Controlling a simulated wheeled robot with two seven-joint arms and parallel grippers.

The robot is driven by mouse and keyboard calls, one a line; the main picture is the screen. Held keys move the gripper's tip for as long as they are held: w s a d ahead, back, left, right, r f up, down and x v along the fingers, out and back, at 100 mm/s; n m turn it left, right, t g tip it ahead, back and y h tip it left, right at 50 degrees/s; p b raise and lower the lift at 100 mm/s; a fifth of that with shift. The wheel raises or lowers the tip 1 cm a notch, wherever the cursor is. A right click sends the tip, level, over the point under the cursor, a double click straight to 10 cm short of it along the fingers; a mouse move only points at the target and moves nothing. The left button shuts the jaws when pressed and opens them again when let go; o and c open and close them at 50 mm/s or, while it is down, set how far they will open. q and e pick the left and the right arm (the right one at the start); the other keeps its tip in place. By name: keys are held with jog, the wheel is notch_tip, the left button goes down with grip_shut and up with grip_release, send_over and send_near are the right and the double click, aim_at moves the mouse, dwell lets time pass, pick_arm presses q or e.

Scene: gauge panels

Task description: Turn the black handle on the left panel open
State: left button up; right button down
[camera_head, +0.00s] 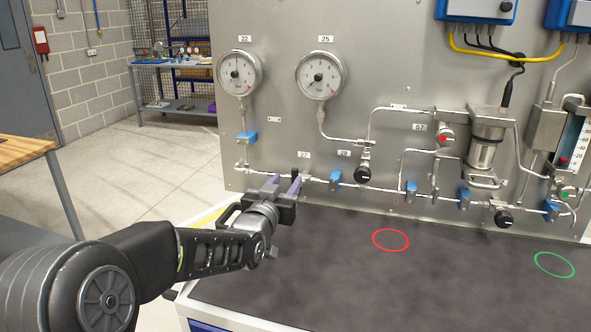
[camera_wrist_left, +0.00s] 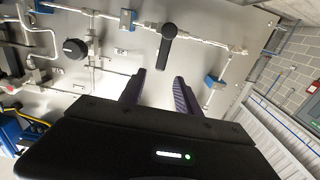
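The grey metal panel (camera_head: 285,115) carries two round gauges (camera_head: 239,73) and thin pipework. In the left wrist view, which shows the panel upside down, a black lever handle (camera_wrist_left: 167,47) sits on a pipe and extends down in the picture towards my gripper. My left gripper (camera_head: 285,181) is open, close to the panel below label 27. In the left wrist view its two purple fingers (camera_wrist_left: 160,84) are apart with nothing between them. The handle is just beyond the fingertips. My right gripper is not in view.
Blue valve handles (camera_head: 335,181) and a round black knob (camera_head: 363,174) sit on the pipe to the right. The dark bench top (camera_head: 320,270) below bears a red ring (camera_head: 391,240) and a green ring (camera_head: 554,265), and is otherwise clear. A wooden table (camera_head: 22,150) stands left.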

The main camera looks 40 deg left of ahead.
aim_at(294, 171)
pick_arm(q)
jog(key=p+x, duration=0.1)
jog(key=x, duration=0.6)
jog(key=shift+w+a+p, duration=0.1)
jog(key=shift+w+p, duration=0.2)
jog(key=shift+p, duration=0.1)
grip_shut()
dwell(1.1)
